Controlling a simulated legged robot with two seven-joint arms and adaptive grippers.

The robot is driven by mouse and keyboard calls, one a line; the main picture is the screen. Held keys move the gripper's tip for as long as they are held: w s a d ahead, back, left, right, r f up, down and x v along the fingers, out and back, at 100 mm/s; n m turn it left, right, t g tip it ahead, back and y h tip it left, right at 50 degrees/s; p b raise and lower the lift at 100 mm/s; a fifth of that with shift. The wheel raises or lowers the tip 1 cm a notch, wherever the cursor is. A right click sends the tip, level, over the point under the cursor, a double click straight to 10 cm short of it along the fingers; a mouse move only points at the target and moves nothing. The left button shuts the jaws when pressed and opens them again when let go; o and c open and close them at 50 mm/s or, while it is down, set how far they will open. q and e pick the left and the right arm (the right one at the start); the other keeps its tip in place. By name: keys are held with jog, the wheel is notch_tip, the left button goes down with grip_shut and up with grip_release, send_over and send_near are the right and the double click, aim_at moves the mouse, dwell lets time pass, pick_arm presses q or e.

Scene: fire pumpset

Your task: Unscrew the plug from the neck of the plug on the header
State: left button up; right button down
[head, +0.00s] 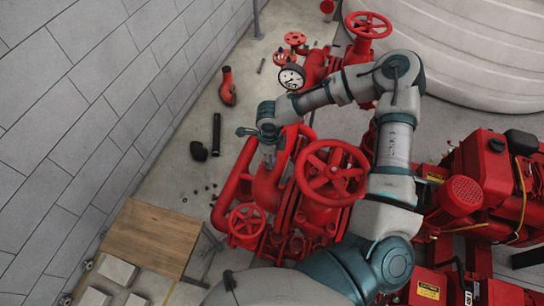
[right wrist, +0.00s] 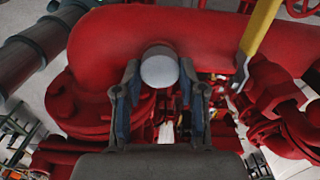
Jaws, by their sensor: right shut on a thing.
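The red header pipe (right wrist: 215,38) runs across the upper part of the right wrist view. A pale grey round plug (right wrist: 160,68) shows in front of it, between the fingertips of my right gripper (right wrist: 159,75). The fingers are shut on the plug from both sides. The neck under the plug is hidden. In the head view my right gripper (head: 269,157) points down onto the red pipework, left of the large red handwheel (head: 332,172). The plug cannot be made out there. My left gripper is not in view.
A smaller handwheel (head: 246,220) and a pressure gauge (head: 291,77) sit near my right arm. A yellow lever (right wrist: 262,28) rises at the right of the wrist view. A wooden-topped bench (head: 150,238) stands at lower left. Loose parts lie on the floor by the wall.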

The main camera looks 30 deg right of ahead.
jog(key=c, duration=0.8)
grip_release()
jog(key=shift+w+a, duration=0.1)
jog(key=shift+a, duration=0.1)
jog(key=shift+w+a, duration=0.1)
jog(key=shift+a, duration=0.25)
jog(key=m, duration=0.3)
jog(key=shift+d+r, duration=0.1)
jog(key=shift+d, duration=0.1)
jog(key=m, duration=0.2)
jog(key=shift+d+m, duration=0.3)
jog(key=shift+d, duration=0.1)
jog(key=m, duration=0.2)
jog(key=shift+m, duration=0.3)
jog(key=m, duration=0.2)
jog(key=shift+a+m, duration=0.3)
jog(key=shift+a, duration=0.05)
jog(key=shift+a+m, duration=0.1)
jog(key=shift+m, duration=1.1)
jog(key=m, duration=0.4)
jog(key=shift+d+m, duration=0.35)
jog(key=shift+m, duration=0.05)
jog(key=m, duration=0.3)
jog(key=shift+a+b, duration=0.1)
jog(key=shift+b, duration=0.3)
jog(key=shift+a+m, duration=0.15)
jog(key=shift+m, duration=0.85)
